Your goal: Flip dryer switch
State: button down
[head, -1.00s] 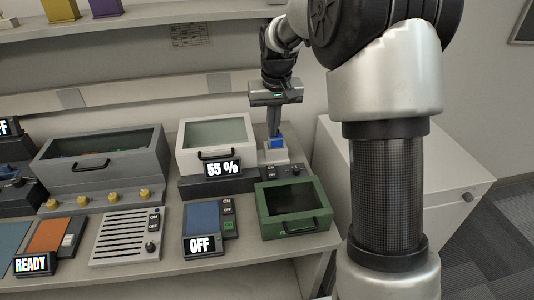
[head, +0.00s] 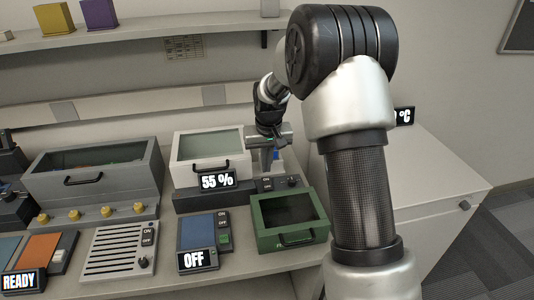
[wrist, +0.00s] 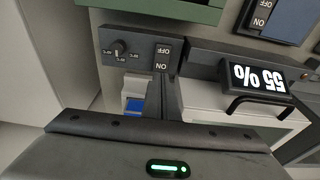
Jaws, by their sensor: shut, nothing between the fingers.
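The dryer looks to be the white box (head: 208,150) with a clear lid and a "55 %" display (head: 217,181), on a dark base. Its ON/OFF rocker switch (head: 267,184) sits on the dark panel at the base's right end. In the wrist view the switch (wrist: 162,58) shows upside down, beside a round knob (wrist: 119,47). My gripper (head: 254,170) is shut and empty, pointing down just behind the panel. In the wrist view its fingertips (wrist: 171,82) are close to the ON end of the switch; I cannot tell whether they touch.
A blue block in a white holder (wrist: 134,104) stands beside my fingers. A green lidded box (head: 288,220) is in front of the panel. A blue-topped device reading "OFF" (head: 198,233) and a grey bin (head: 95,178) are to the left. A shelf (head: 140,45) runs above.

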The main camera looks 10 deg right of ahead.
aim_at(266, 178)
jog(key=shift+w+f, duration=0.2)
jog(key=shift+f, duration=0.6)
jog(key=shift+w+f, duration=0.15)
jog(key=shift+f, duration=0.6)
jog(key=shift+r+p, duration=0.1)
jog(key=shift+p, duration=0.2)
jog(key=shift+w+g+p, duration=0.15)
jog(key=shift+g+p, duration=0.25)
jog(key=shift+p, duration=0.15)
jog(key=shift+w+f, duration=0.1)
jog(key=shift+f, duration=0.4)
jog(key=shift+r, duration=0.1)
jog(key=shift+s, duration=0.2)
jog(key=shift+s+r, duration=0.25)
jog(key=shift+s, duration=0.4)
